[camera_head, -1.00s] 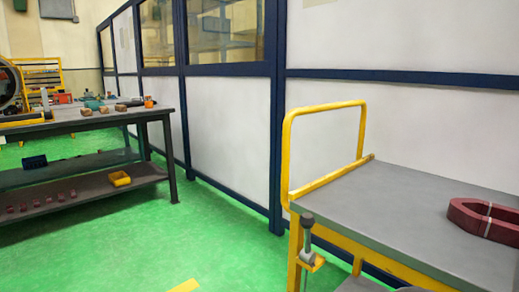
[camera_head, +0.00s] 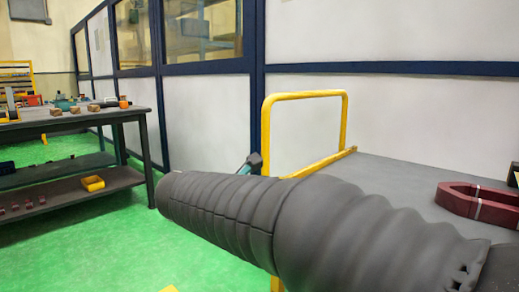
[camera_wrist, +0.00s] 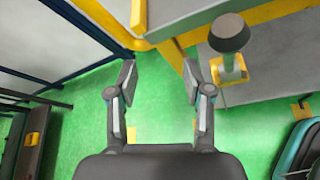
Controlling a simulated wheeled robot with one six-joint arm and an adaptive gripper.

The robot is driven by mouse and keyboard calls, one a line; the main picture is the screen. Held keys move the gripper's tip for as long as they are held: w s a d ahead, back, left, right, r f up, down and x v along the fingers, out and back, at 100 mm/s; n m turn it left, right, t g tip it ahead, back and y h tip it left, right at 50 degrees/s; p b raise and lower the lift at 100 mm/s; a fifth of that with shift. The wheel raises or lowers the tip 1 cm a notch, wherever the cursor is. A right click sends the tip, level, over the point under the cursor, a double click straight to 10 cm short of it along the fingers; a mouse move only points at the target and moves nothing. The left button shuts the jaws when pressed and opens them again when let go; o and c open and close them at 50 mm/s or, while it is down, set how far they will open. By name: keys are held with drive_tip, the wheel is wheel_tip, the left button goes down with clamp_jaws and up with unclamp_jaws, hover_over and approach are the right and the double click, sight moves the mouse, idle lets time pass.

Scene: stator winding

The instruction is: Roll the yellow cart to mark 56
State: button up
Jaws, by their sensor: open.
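The yellow cart (camera_head: 345,122) stands at the right in the head view, with a yellow tube handle and a grey top (camera_head: 395,172). My dark arm crosses in front of it and hides its near corner and lower frame. In the wrist view the cart's yellow frame (camera_wrist: 172,55) runs across the top. A round dark knob (camera_wrist: 229,33) on a yellow bracket (camera_wrist: 232,70) is right of my gripper (camera_wrist: 160,78). The gripper is open and empty, apart from the knob in the picture. Mark 56 cannot be read in either view.
A dark red looped part (camera_head: 472,200) lies on the cart's top. A white panel wall with blue posts (camera_head: 258,110) runs behind the cart. A dark workbench (camera_head: 80,122) stands left. Green floor (camera_head: 105,235) between is clear. Yellow floor marks (camera_wrist: 195,128) show in the wrist view.

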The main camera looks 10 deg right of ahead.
sight(263, 141)
drive_tip(key=w+a+r+n+t+h, duration=0.35)
drive_tip(key=w+r+n, duration=0.2)
drive_tip(key=r, duration=0.45)
drive_tip(key=shift+y, duration=0.25)
drive_tip(key=x, duration=1.3)
drive_tip(key=shift+s+b, duration=0.1)
drive_tip(key=shift+b, duration=0.3)
clamp_jaws()
